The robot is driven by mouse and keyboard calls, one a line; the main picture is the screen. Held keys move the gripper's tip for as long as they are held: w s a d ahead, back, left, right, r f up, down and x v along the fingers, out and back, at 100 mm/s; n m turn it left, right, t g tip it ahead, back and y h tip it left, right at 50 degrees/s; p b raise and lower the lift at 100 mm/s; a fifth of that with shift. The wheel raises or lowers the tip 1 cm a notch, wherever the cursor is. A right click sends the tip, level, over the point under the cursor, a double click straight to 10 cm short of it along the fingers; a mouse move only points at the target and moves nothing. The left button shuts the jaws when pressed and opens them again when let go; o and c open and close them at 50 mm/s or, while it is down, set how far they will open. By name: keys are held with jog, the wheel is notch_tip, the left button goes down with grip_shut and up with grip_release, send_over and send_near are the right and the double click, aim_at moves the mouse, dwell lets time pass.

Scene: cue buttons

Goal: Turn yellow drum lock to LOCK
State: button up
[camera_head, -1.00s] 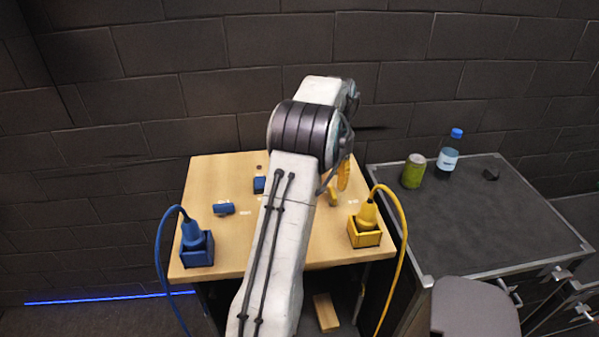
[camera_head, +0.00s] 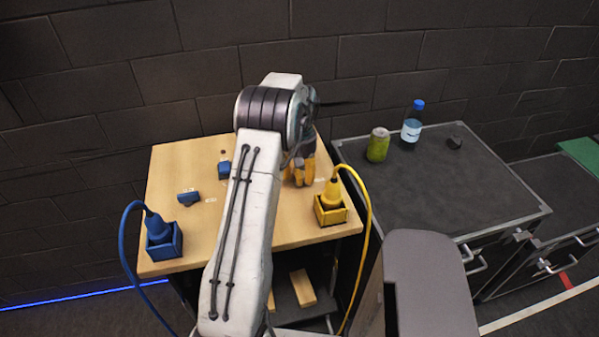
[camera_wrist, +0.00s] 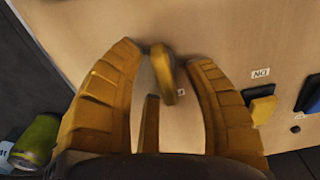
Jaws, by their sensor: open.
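The yellow drum lock (camera_wrist: 163,75) shows in the wrist view as a yellow handle on the wooden tabletop, with a small label partly hidden beside its lower end. My gripper (camera_wrist: 165,60) is open, with a ribbed yellow finger on either side of the handle and a third finger below it. No clear contact shows. In the head view my gripper (camera_head: 300,175) is low over the right part of the wooden table (camera_head: 185,240). My fingers mostly hide the lock there, and its setting cannot be read.
A yellow plug in a box (camera_head: 330,212) stands close to my gripper's right, its cable looping right. A blue plug in a box (camera_head: 162,245) and a blue handle (camera_head: 188,198) are on the left. A can (camera_head: 378,146) and bottle (camera_head: 412,128) stand on the dark cabinet.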

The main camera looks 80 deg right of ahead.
jog(key=shift+o, duration=0.4)
jog(key=shift+f, duration=0.1)
grip_shut()
